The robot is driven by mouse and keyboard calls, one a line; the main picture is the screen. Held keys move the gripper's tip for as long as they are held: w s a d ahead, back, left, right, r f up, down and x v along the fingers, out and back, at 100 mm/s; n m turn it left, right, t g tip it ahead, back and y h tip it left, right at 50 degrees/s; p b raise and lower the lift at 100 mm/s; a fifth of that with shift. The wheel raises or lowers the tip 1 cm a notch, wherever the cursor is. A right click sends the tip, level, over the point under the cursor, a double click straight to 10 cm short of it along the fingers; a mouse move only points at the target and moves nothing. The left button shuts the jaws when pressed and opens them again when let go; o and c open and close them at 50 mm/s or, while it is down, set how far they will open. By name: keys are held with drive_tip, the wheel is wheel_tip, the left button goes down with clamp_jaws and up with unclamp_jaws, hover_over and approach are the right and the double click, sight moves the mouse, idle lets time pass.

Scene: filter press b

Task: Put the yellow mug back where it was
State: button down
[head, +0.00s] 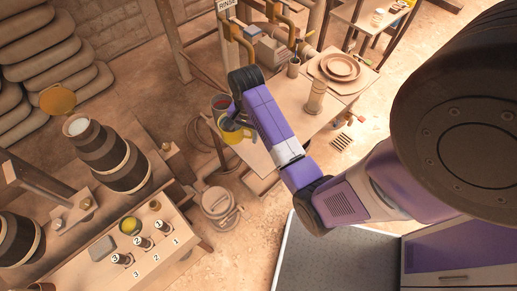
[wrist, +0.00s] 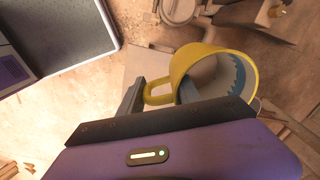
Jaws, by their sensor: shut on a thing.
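The yellow mug (head: 235,136) is at the left end of the wooden table in the head view, just below my gripper (head: 231,120). In the wrist view the yellow mug (wrist: 208,58) is tilted, with its open mouth partly facing the camera and a grey-blue inside. My gripper (wrist: 158,92) is shut on the mug at its handle side. One dark finger is outside by the handle, and the other reaches into the mouth. The mug's lower part is hidden. I cannot tell whether its base touches the table.
A red-rimmed mug (head: 221,102) stands close beside the yellow one. The wooden table (head: 257,158) also holds a tall tan cylinder (head: 315,98) and stacked brown plates (head: 340,67). A numbered bench (head: 165,262) is at lower left. A lidded bucket (head: 216,201) sits on the floor between.

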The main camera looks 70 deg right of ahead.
sight(268, 156)
drive_tip(key=s+d+r+m, duration=0.2)
drive_tip(key=s+d+m, duration=0.3)
drive_tip(key=s, duration=0.2)
wheel_tip(268, 156, down, 19)
drive_tip(key=shift+w+d+f+b, duration=0.1)
drive_tip(key=shift+f+b, duration=0.1)
drive_tip(key=shift+b, duration=0.85)
drive_tip(key=shift+f, duration=0.15)
drive_tip(key=c, duration=0.8)
unclamp_jaws()
drive_tip(key=shift+c, duration=0.2)
